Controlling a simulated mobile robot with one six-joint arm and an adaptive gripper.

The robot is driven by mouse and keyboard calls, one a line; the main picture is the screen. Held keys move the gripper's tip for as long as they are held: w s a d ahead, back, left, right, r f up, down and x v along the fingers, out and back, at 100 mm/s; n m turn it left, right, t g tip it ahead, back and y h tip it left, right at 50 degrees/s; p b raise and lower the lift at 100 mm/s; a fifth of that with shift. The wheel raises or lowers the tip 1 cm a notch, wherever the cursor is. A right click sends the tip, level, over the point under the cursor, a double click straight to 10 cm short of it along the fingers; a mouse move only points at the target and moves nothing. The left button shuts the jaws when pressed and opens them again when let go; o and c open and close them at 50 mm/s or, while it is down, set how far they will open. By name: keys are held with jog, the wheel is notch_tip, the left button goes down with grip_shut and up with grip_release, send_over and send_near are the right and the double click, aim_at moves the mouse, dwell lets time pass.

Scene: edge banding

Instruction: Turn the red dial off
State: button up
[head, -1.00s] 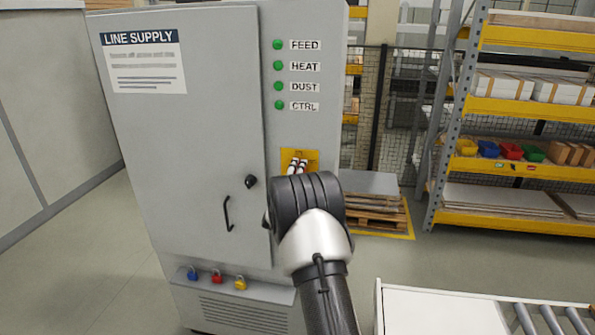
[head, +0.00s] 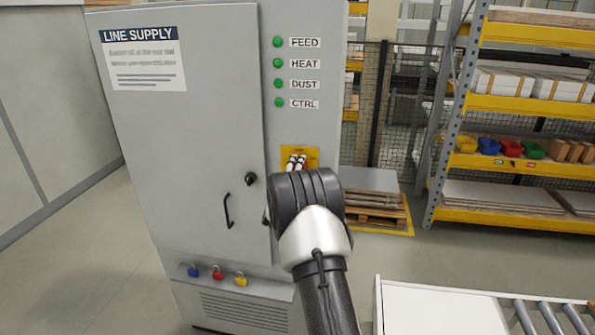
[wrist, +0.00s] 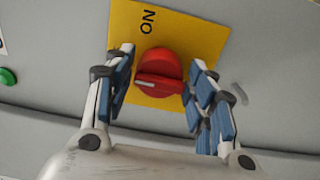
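The red dial (wrist: 158,74) sits on a yellow plate (wrist: 200,28) marked ON, on the face of the grey cabinet. In the wrist view my gripper (wrist: 162,80) is open, with one blue-padded finger on each side of the dial. Gaps show between the fingers and the dial. The dial's raised grip lies roughly across the picture, with a pale mark at its left end. In the head view my gripper (head: 296,162) is in front of the yellow plate (head: 312,154), and my arm hides the dial.
The LINE SUPPLY cabinet (head: 180,140) has a black door handle (head: 228,210) and green lamps (head: 278,63) above the plate. Padlocks (head: 217,272) hang on its lower ledge. A white-sided roller conveyor (head: 430,305) is at the lower right, and shelving stands behind.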

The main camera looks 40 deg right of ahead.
jog(key=shift+o, duration=0.8)
jog(key=v, duration=1.2)
